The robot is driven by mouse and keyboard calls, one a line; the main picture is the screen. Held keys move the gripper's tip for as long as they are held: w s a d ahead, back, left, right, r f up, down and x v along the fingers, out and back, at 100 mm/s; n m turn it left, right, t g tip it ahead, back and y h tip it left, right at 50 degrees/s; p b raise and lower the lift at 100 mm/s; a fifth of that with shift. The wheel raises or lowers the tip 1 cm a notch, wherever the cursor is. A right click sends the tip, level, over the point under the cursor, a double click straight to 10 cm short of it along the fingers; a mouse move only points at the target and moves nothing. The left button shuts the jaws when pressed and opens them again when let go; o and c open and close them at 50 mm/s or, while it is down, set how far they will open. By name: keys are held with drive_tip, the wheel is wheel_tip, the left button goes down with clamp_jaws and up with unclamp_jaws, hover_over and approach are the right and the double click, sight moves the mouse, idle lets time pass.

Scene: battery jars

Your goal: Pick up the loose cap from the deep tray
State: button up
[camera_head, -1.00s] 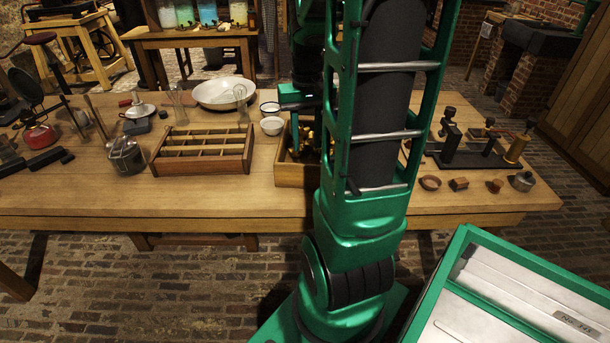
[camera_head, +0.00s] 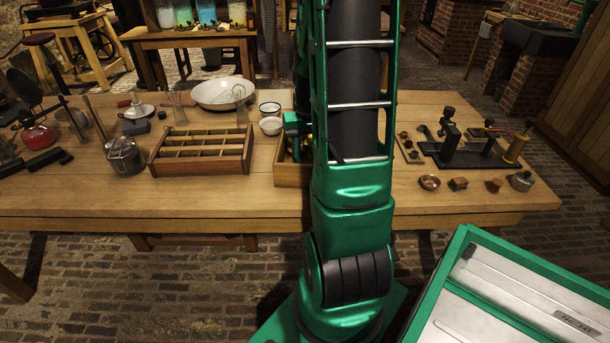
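The deep tray (camera_head: 288,174) is a wooden box near the middle of the table. My arm covers most of it, and only its left side and part of its front wall show. Small brass-coloured things show dimly inside, but I cannot make out the loose cap among them. My gripper (camera_head: 293,124) is mostly hidden behind my arm. A green part of it shows at the tray's back left, low over the tray. Its fingertips are out of sight, so I cannot tell whether it is open, shut or holding anything.
A shallow divided wooden tray (camera_head: 200,164) stands to the left. White bowls (camera_head: 271,126) and a large white dish (camera_head: 222,94) sit behind. A black-based apparatus (camera_head: 470,152) and small pots (camera_head: 429,182) stand to the right. The table's front left strip is clear.

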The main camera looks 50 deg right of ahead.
drive_tip(key=shift+f, duration=1.4)
drive_tip(key=shift+c, duration=0.3)
drive_tip(key=c, duration=0.8)
drive_tip(key=shift+r, duration=0.15)
